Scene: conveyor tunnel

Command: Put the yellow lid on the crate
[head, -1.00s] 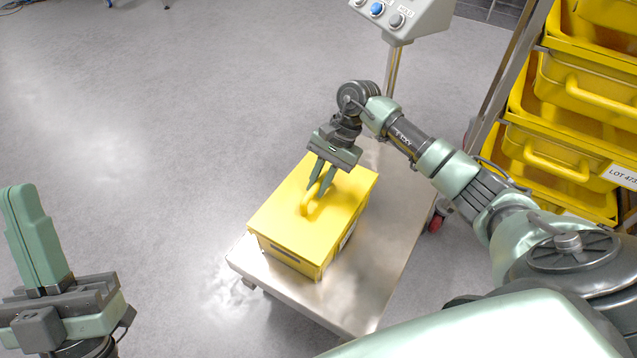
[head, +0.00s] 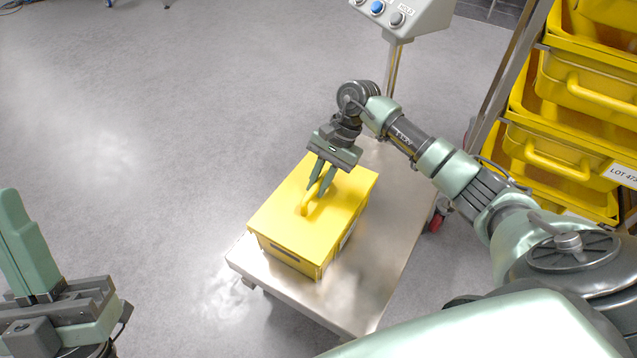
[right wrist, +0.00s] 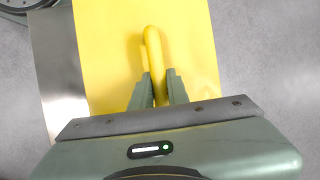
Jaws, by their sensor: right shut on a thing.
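The yellow lid (head: 285,217) lies over the top of the yellow crate (head: 290,259), which stands on a steel cart top. The lid's edges line up with the crate walls, and I see no clear gap between them. My right gripper (head: 315,187) is shut on the lid's raised handle (head: 304,206). In the right wrist view the fingers (right wrist: 158,88) pinch the handle (right wrist: 152,45) from both sides above the flat lid (right wrist: 105,50). My left gripper (head: 15,215) is at the lower left, away from the crate; its finger opening is not clear.
The steel cart top (head: 375,275) has bare room right of and in front of the crate. A post with a button box (head: 400,18) stands behind it. A rack of yellow bins (head: 560,140) is at the right. The floor at left is clear.

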